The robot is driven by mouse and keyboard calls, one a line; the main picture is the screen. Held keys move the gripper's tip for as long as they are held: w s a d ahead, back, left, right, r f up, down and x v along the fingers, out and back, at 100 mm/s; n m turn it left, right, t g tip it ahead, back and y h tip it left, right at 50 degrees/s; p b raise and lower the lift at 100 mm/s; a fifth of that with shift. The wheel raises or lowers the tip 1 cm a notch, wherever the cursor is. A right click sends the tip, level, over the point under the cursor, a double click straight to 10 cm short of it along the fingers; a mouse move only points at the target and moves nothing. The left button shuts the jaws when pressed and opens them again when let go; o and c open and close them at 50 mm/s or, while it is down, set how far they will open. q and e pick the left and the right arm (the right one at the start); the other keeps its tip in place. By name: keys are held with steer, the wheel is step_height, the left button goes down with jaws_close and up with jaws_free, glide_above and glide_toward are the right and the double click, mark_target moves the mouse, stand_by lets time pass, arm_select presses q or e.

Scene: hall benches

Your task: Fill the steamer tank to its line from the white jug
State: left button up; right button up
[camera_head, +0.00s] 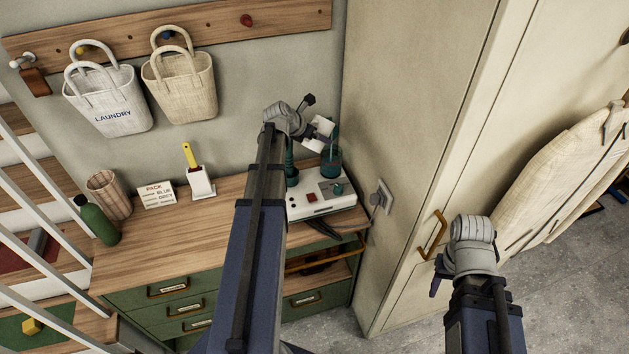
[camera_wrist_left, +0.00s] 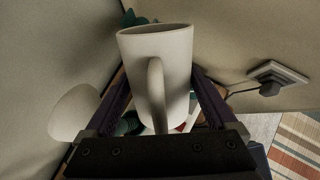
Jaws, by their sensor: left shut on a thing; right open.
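The white jug (camera_head: 319,133) is held by my left gripper (camera_head: 311,120) above the back of the steamer, and looks tilted in the head view. In the left wrist view the jug (camera_wrist_left: 178,62) sits between the two fingers of my left gripper (camera_wrist_left: 160,88), its handle towards the camera. The steamer (camera_head: 320,200) is a white box with a red button and a teal knob on the bench. Its teal see-through tank (camera_head: 332,164) stands at the back, close below the jug. The fill line and any water cannot be made out. My right gripper (camera_head: 439,276) is open and empty before the cabinet door.
The wooden bench top (camera_head: 240,205) holds a green bottle (camera_head: 100,222), a woven cup (camera_head: 108,194), a card (camera_head: 157,194) and a yellow-handled brush in a white holder (camera_head: 201,182). A tall cream cabinet (camera_head: 410,120) bounds the right. A wall socket (camera_head: 384,195) with a plug is beside the steamer.

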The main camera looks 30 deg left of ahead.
arm_select(q)
steer(key=shift+r+g+p, duration=0.8)
steer(key=shift+g+p, duration=0.3)
steer(key=shift+p, duration=1)
stand_by(5.9)
